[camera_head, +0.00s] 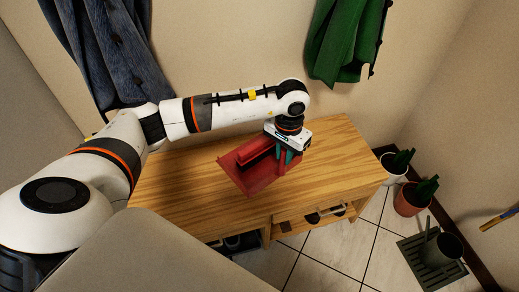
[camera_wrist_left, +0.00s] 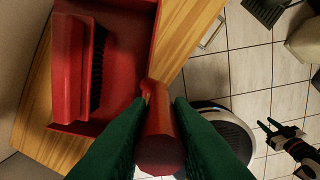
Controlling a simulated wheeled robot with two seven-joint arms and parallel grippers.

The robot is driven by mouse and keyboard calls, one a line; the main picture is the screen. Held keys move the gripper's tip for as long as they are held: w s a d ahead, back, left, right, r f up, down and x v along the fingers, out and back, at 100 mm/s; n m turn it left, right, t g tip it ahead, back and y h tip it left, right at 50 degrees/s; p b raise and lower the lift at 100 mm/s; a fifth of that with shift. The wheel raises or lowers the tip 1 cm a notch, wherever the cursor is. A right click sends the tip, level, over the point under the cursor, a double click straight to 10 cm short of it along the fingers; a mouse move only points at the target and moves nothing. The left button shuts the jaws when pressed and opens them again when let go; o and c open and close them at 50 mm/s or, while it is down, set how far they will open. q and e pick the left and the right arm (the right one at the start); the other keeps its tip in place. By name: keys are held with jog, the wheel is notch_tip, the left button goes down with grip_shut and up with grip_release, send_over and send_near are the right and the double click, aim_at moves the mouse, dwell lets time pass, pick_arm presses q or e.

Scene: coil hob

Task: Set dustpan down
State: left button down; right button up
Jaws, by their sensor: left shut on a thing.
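The red dustpan (camera_head: 251,180) is over the wooden table, and I cannot tell whether it touches the top. It also fills the upper left of the left wrist view (camera_wrist_left: 119,65). A red brush with dark bristles (camera_wrist_left: 75,65) lies in the pan. My left gripper (camera_head: 285,158) is shut on the dustpan's handle, with its green fingers on both sides of the red handle (camera_wrist_left: 158,140) in the left wrist view. My right gripper (camera_wrist_left: 285,135) shows at the right edge of the left wrist view, low over the floor; its jaw state is unclear.
The wooden table (camera_head: 335,155) has free top to the right and left of the dustpan. Potted plants (camera_head: 411,198) stand on the tiled floor at the right. Coats (camera_head: 345,40) hang on the wall behind.

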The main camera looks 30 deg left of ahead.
aim_at(282, 173)
pick_arm(q)
jog(key=shift+w+a+f, duration=0.1)
jog(key=shift+w+f, duration=0.05)
jog(key=shift+f, duration=0.05)
notch_tip(282, 173, down, 4)
jog(key=shift+f, duration=0.2)
notch_tip(282, 173, down, 5)
jog(key=shift+r+b, duration=0.2)
jog(key=shift+b, duration=0.2)
jog(key=shift+f, duration=0.2)
pick_arm(e)
jog(key=shift+w+a+r, duration=0.25)
jog(key=shift+w+r, duration=0.85)
jog(key=shift+r, duration=0.15)
jog(key=shift+s+f, duration=0.1)
pick_arm(q)
jog(key=c, duration=1.4)
grip_release()
jog(key=shift+f, duration=0.1)
jog(key=shift+o, duration=0.5)
pick_arm(e)
jog(key=shift+r, duration=0.35)
